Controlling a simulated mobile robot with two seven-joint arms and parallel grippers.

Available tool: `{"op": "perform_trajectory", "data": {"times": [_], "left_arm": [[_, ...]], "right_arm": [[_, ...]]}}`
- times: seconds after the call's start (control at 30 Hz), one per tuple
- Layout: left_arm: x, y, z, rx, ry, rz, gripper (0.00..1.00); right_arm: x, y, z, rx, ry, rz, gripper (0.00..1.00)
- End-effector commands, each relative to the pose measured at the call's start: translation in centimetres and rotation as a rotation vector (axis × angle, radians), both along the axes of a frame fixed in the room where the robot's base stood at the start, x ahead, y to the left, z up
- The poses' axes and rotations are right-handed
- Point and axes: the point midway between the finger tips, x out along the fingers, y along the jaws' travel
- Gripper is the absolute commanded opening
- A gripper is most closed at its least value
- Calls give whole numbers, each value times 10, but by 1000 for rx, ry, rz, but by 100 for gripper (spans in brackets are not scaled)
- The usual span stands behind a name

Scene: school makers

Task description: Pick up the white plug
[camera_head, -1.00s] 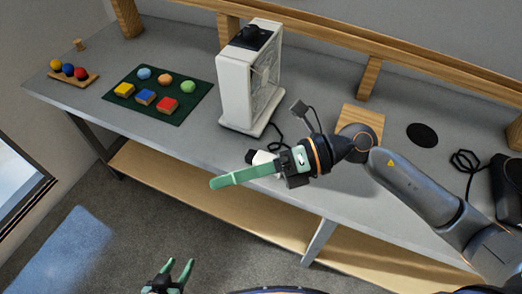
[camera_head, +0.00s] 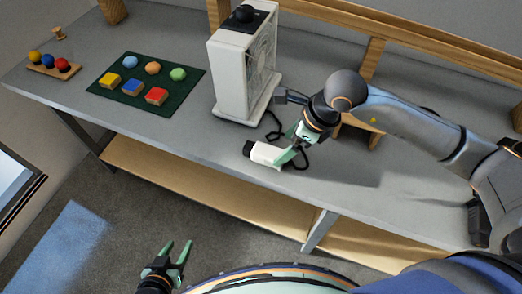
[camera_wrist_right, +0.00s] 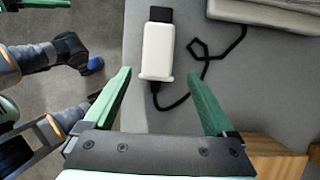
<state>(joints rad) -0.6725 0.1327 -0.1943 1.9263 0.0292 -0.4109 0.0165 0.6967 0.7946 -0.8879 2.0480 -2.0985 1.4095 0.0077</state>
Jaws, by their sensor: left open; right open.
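The white plug (camera_head: 265,154) lies on the grey table near its front edge, with a dark end at its left and a black cord. In the right wrist view the plug (camera_wrist_right: 157,50) lies ahead of and between the open fingers of my right gripper (camera_wrist_right: 163,95), touching neither as far as I can see. In the head view my right gripper (camera_head: 291,156) is at the plug's right end, partly covering it. My left gripper (camera_head: 177,252) is open and empty, low in front of the table over the floor.
A white fan-like box (camera_head: 232,80) stands behind the plug, joined by the black cord. A wooden block (camera_wrist_right: 272,150) sits close to my right gripper. The table's front edge is near.

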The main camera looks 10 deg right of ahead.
Motion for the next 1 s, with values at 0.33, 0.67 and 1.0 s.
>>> {"op": "perform_trajectory", "data": {"times": [0.33, 0.67, 1.0], "left_arm": [[1, 4, 4, 5, -8, 7, 50], [-1, 4, 2, 5, -3, 7, 50], [-2, 4, 1, 5, 2, 6, 50]], "right_arm": [[7, 19, -41, 0, 4, 0, 90], [9, 21, -48, 1, 1, 0, 90], [9, 21, -48, 1, 1, 0, 53]]}}
